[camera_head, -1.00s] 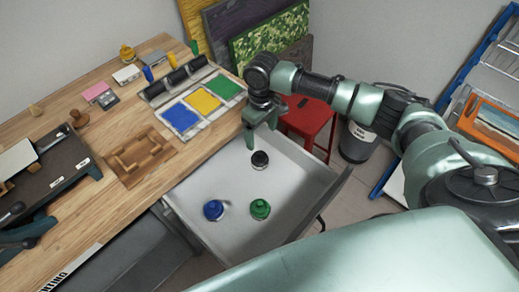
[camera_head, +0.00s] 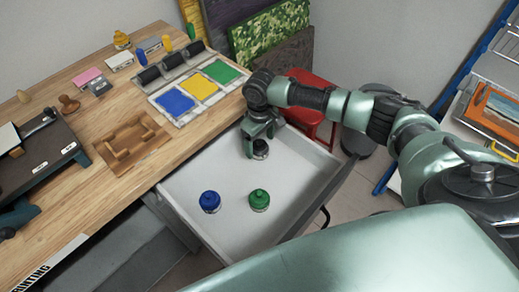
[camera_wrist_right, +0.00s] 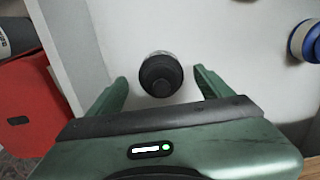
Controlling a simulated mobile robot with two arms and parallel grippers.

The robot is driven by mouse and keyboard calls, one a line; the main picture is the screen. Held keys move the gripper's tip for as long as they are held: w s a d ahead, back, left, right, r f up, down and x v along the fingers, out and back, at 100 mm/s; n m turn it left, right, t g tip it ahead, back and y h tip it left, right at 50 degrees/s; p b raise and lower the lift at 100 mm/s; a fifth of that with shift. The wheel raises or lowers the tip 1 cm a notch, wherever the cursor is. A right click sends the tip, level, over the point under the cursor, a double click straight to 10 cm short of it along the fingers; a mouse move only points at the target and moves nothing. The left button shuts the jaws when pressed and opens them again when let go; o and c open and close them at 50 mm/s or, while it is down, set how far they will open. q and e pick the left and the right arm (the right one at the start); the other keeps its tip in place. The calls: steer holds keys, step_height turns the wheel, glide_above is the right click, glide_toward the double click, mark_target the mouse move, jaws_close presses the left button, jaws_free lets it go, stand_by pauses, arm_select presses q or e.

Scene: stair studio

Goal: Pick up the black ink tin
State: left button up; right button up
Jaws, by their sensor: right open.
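The black ink tin (camera_head: 261,150) stands in the open drawer, near its back end, partly covered by my right gripper in the head view. My right gripper (camera_head: 260,145) points down over it with its fingers apart. In the right wrist view the tin (camera_wrist_right: 160,74) lies between the lines of the two fingers, just beyond the tips of the open gripper (camera_wrist_right: 163,85). A gap shows on each side of the tin, and nothing is held. My left gripper is not in view.
A blue tin (camera_head: 210,201) and a green tin (camera_head: 259,200) stand nearer in the same drawer (camera_head: 235,228). The wooden bench (camera_head: 100,120) with ink trays runs along the left. A red stool (camera_head: 308,118) stands behind the drawer.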

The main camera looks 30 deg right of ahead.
steer(key=shift+f, duration=1.45)
steer(key=c, duration=1.7)
jaws_close()
steer(key=shift+r, duration=0.15)
